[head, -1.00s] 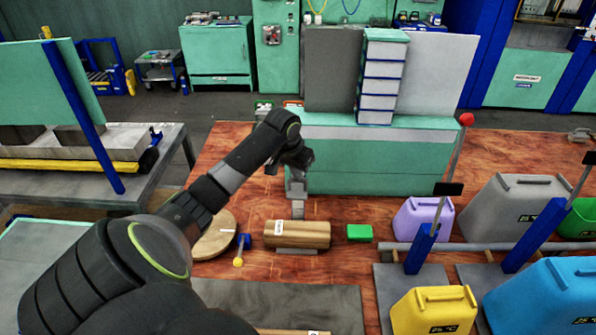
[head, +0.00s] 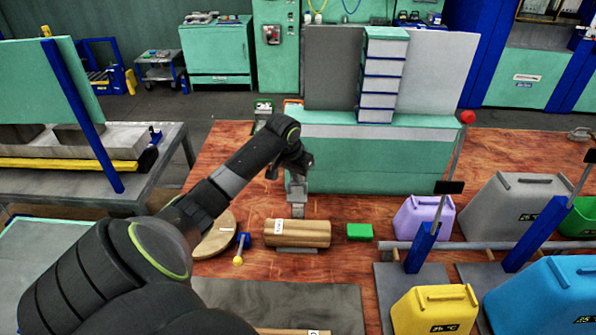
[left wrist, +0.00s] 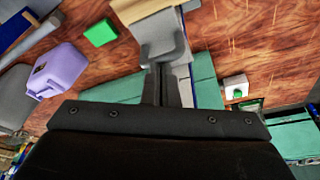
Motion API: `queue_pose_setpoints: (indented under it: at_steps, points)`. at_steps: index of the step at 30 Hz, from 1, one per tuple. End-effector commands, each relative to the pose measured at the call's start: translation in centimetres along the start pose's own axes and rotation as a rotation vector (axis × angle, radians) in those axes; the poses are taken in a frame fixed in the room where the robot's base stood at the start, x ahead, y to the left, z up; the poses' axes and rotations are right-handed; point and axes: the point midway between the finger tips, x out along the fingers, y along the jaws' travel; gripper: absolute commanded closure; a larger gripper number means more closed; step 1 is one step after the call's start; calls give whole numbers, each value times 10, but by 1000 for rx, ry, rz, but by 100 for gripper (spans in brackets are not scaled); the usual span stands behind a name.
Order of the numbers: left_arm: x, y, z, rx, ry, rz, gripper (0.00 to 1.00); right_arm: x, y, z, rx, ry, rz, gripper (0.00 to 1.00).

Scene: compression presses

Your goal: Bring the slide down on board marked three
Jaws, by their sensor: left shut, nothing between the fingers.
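A thick wooden board (head: 305,234) with a small white label lies on the red-brown table; the label's mark is too small to read. Behind it is a grey metal piece (head: 297,211), which also shows in the left wrist view (left wrist: 158,38). My left gripper (head: 297,199) is over this grey piece, just behind the board. In the left wrist view its fingers (left wrist: 161,75) are shut with nothing between them and end close to the grey piece; I cannot tell if they touch it. Another labelled wooden piece (head: 285,332) is cut off at the bottom edge. My right gripper is out of view.
A green block (head: 359,231) and a small blue-and-yellow lever (head: 241,248) flank the board. A round wooden disc (head: 217,236) lies left. A large teal housing (head: 385,163) stands behind. Purple (head: 423,217), grey, yellow (head: 434,311) and blue canisters crowd the right.

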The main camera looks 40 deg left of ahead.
Motion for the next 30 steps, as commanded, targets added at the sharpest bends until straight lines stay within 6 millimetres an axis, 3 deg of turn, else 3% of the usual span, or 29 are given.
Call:
queue_pose_setpoints:
  at_steps: [30]
  points:
    - [30,0,10,0,0,0,100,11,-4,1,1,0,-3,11]
